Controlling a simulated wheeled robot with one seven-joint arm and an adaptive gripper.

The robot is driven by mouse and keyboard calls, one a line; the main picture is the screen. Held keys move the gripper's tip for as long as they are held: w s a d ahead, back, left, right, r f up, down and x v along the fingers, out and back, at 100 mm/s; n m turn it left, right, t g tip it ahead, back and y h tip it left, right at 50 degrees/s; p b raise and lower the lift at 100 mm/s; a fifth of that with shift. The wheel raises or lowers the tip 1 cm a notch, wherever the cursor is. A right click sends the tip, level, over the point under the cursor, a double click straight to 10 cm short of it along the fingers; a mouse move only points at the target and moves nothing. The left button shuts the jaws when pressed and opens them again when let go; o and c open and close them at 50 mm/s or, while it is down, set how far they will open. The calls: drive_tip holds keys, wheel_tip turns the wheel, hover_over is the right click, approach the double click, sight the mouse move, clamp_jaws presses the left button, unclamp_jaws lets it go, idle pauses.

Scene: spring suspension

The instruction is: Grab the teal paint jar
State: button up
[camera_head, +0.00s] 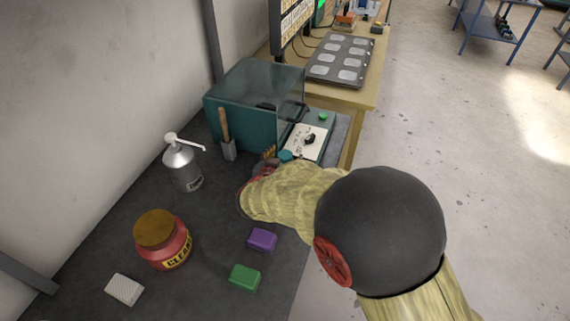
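My arm reaches in from the lower right over the dark bench. Its yellowish forearm hides much of what lies at its end. My gripper (263,167) shows only as a small dark shape at the far end of the arm, and its fingers are not clear. A small teal round top (285,156), perhaps the teal paint jar, shows just beyond the arm, close to the gripper. Its lower part is hidden behind the arm. I cannot tell whether the gripper touches it or whether its fingers are open or shut.
A teal glass-topped machine (245,118) stands behind, with a wooden-handled brush (225,135) before it. A pump bottle (184,166), red jar (163,242), purple block (262,239), green block (245,278) and white block (124,289) stand left and front. Bare bench lies between them.

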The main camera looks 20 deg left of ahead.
drive_tip(key=shift+c, duration=1.2)
drive_tip(key=c, duration=1.1)
drive_tip(key=shift+r, duration=0.1)
drive_tip(key=shift+c, duration=0.5)
